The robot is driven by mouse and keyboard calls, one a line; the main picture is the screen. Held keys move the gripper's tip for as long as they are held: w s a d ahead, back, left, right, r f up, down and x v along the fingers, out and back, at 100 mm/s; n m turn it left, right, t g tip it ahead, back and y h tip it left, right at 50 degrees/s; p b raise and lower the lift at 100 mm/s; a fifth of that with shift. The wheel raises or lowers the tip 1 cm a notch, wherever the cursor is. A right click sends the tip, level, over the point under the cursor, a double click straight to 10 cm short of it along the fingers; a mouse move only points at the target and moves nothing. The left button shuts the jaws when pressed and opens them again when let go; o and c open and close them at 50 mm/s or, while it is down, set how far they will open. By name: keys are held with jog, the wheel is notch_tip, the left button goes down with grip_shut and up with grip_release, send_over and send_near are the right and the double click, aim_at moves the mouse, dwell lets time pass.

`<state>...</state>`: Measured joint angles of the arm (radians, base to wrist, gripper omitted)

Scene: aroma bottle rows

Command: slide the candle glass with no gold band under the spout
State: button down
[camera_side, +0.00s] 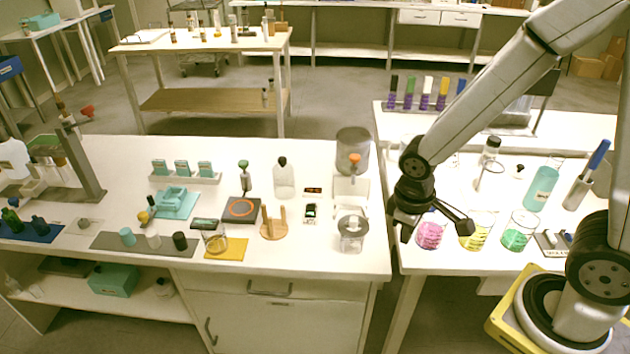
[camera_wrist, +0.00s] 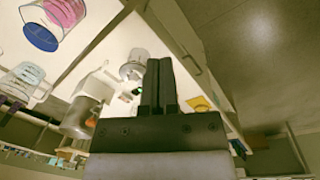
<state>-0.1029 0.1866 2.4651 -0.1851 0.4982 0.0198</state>
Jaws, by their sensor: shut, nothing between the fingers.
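A grey tank (camera_side: 353,146) with an orange tap (camera_side: 354,160), which looks like the spout, stands on a white stand at the bench's right side; the tank lies sideways in the wrist view (camera_wrist: 78,118). A clear round vessel (camera_side: 352,236) stands in front of it. A clear glass (camera_side: 215,243) stands on a yellow mat (camera_side: 237,251) further left. Whether either glass has a gold band is too small to tell. My gripper (camera_side: 404,237) is shut and empty, to the right of the tank and clear vessel. Its closed fingers (camera_wrist: 158,84) show in the wrist view.
Beakers of pink (camera_side: 430,236), yellow (camera_side: 476,233) and green liquid (camera_side: 518,235) stand close right of my gripper. A wooden holder with upright pegs (camera_side: 273,232) stands between the yellow mat and clear vessel. A gap separates the two benches.

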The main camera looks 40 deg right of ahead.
aim_at(352, 243)
jog(key=w+a+f+n+t+h, duration=0.1)
jog(key=a+f+n+t+h, duration=0.1)
jog(key=f+n+t+h, duration=0.2)
jog(key=w+a+f+n+t+h, duration=0.2)
jog(key=a+f+n+t+h, duration=0.1)
jog(key=f+n, duration=0.6)
jog(key=w+a+f+n+t+h, duration=0.1)
jog(key=f+n+t+h, duration=0.3)
jog(key=n, duration=0.7)
notch_tip(352, 243, down, 3)
jog(key=shift+w+a+r+t+h, duration=0.2)
jog(key=shift+a+t+h, duration=0.2)
jog(key=shift+a+t, duration=0.5)
jog(key=shift+w+d, duration=0.1)
jog(key=shift+d, duration=0.05)
jog(key=shift+x, duration=6.85)
jog(key=shift+f, duration=0.1)
jog(key=x, duration=1.1)
jog(key=shift+w+d, duration=0.25)
jog(key=shift+d, duration=0.05)
